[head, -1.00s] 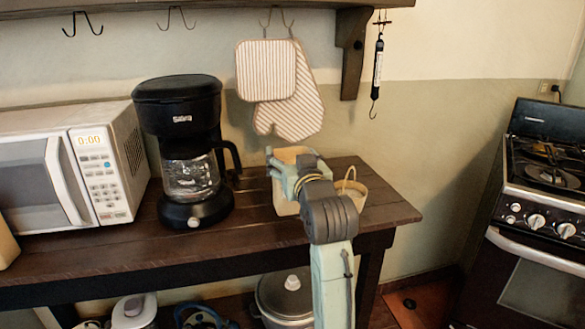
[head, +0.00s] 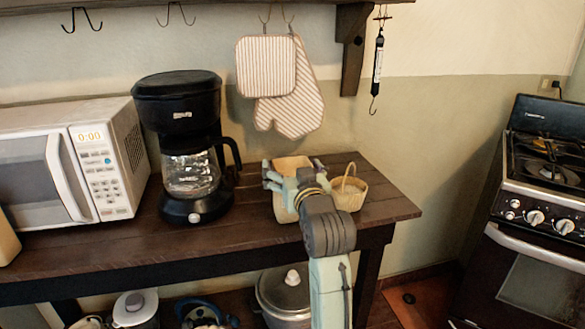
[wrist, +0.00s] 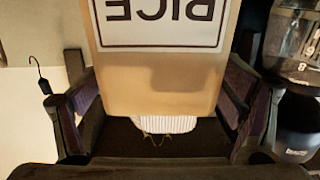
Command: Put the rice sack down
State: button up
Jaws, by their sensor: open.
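The rice sack (head: 285,206) is a tan, upright block. It stands on the dark wooden table, near its right end. In the wrist view its face (wrist: 165,80) fills the middle, with the label RICE upside down. My gripper (head: 293,170) is at the top of the sack, with a finger on each side. In the wrist view my gripper (wrist: 155,112) is open, and gaps show between the fingers and the sack. My arm hides part of the sack in the head view.
A small wicker basket (head: 350,192) stands close to the right of the sack. A black coffee maker (head: 183,145) and a white microwave (head: 100,165) are to the left. Striped mitts (head: 290,105) hang behind. The front table strip (head: 150,255) is clear.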

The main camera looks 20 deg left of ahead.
jog(key=shift+r, duration=0.2)
jog(key=b+v, duration=0.2)
jog(key=v, duration=1)
jog(key=shift+d, duration=0.1)
